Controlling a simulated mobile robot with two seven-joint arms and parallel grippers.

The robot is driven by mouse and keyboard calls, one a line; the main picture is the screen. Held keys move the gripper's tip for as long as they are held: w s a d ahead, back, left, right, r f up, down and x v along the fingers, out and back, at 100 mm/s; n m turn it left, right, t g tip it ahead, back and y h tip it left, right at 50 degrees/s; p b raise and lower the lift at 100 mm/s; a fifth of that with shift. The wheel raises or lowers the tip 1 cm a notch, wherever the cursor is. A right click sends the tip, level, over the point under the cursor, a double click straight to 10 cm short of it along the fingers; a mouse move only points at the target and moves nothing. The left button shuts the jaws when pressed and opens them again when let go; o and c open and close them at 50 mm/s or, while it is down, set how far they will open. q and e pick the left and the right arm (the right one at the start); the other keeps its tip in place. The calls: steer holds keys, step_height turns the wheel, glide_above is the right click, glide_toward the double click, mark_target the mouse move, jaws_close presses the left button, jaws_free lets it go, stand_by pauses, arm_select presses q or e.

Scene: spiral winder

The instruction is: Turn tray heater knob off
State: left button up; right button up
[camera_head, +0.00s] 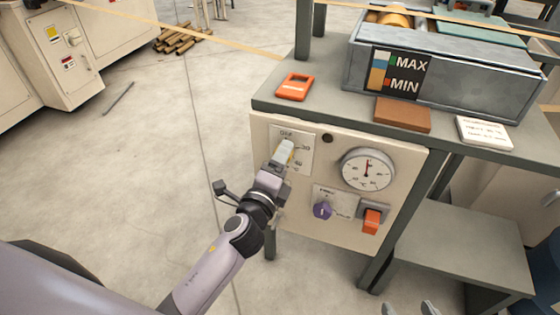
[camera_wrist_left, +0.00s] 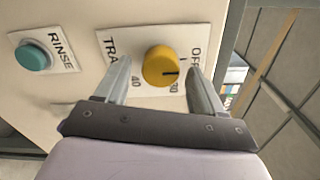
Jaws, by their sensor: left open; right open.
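The yellow tray heater knob (camera_wrist_left: 160,66) sits on a white plate in the left wrist view, with OFF at its upper right and numbers below. Its dark pointer mark is on the right side, seemingly between OFF and a number. My left gripper (camera_wrist_left: 158,78) is open, with one finger on each side of the knob; I cannot tell whether they touch it. In the head view, my left gripper (camera_head: 284,153) is at the dial plate (camera_head: 304,139) and hides the knob. My right gripper (camera_head: 409,309) is open at the bottom edge, only its fingertips showing.
The panel also bears a round gauge (camera_head: 367,169), a purple knob (camera_head: 322,210) and an orange switch (camera_head: 372,220). A teal RINSE button (camera_wrist_left: 33,57) is left of the yellow knob in the wrist view. An orange item (camera_head: 295,87) lies on the bench above.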

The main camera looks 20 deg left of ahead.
arm_select(q)
steer(key=s, duration=0.7)
steer(key=shift+a, duration=0.15)
arm_select(e)
steer(key=shift+w, duration=0.1)
steer(key=shift+w, duration=0.1)
arm_select(q)
steer(key=s+f+n+g+h, duration=0.3)
steer(key=s+f+n+g, duration=0.5)
steer(key=s+n, duration=0.8)
steer(key=a+r+n+y+p, duration=0.1)
steer(key=a+r+p, duration=0.3)
steer(key=r+p, duration=0.9)
steer(key=n+p, duration=0.1)
steer(key=p, duration=0.9)
steer(key=shift+s+a+r+n+p, duration=0.25)
steer(key=shift+s+n+p, duration=0.05)
steer(key=shift+s+n, duration=0.1)
arm_select(e)
steer(key=s+d+r+h, duration=0.1)
steer(key=d+r, duration=0.1)
steer(key=r, duration=0.5)
steer(key=s+d+r+m+g, duration=0.1)
steer(key=s+d+r, duration=0.1)
steer(key=r, duration=0.5)
steer(key=shift+d+r+h, duration=0.2)
steer(key=shift+d+h, duration=0.2)
steer(key=shift+d, duration=0.05)
